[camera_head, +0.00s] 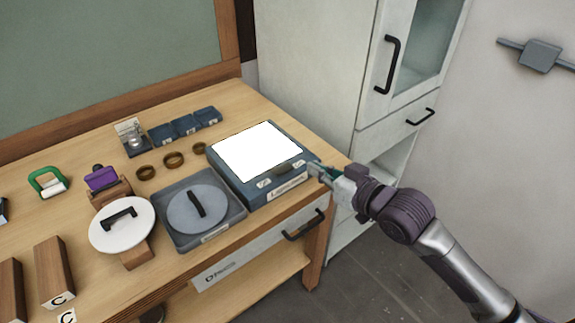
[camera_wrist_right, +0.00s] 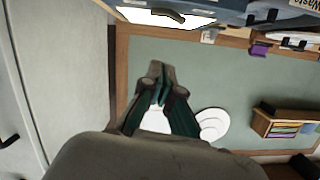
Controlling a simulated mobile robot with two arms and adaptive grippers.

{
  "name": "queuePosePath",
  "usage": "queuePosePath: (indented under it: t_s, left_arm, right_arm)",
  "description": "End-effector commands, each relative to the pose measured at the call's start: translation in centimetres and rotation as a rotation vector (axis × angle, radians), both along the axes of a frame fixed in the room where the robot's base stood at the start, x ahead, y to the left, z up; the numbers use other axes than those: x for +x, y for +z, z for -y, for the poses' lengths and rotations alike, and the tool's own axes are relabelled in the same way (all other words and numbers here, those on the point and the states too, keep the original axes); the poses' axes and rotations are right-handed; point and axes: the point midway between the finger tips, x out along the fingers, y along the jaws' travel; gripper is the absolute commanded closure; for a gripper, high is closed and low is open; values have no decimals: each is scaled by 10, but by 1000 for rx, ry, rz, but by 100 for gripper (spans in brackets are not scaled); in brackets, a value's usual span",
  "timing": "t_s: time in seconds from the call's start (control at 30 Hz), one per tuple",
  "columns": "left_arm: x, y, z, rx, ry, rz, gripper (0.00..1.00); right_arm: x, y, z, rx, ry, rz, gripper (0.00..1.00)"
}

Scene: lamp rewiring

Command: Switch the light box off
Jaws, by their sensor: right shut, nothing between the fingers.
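The light box (camera_head: 219,174) is a dark blue-grey box at the right end of the wooden workbench. Its top panel is bright white, so it looks lit. A dark raised piece (camera_head: 283,168) sits near the panel's front edge, and small pale labels are beside it and on the front face. My right gripper (camera_head: 316,168) is shut and empty, with its fingertips close to the box's right front corner; I cannot tell if they touch. In the right wrist view the shut fingertips (camera_wrist_right: 160,74) point toward the box's bright panel (camera_wrist_right: 150,17) at the top. My left gripper is out of view.
A grey tray (camera_head: 235,213) with a round lid stands left of the box, and a white round lid (camera_head: 108,236) beyond it. Small blue boxes (camera_head: 185,125) and brown rings (camera_head: 173,160) lie behind. A white cabinet (camera_head: 330,70) stands at the bench's right end.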

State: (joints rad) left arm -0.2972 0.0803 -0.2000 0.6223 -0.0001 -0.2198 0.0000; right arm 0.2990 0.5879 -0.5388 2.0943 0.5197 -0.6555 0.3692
Motion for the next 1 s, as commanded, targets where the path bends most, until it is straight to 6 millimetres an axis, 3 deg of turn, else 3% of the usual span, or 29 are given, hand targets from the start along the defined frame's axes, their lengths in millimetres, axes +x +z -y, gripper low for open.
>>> queuePosePath:
  t_s: [0.13, 0.53, 1.0]
  left_arm:
    - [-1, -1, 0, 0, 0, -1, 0]
    - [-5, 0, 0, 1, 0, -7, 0]
    - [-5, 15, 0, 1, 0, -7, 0]
  right_arm:
    - [-7, 10, -5, 5, 22, 11, 100]
    - [-1, 9, -9, 7, 20, 11, 100]
    - [67, -11, -64, 7, 20, 11, 100]
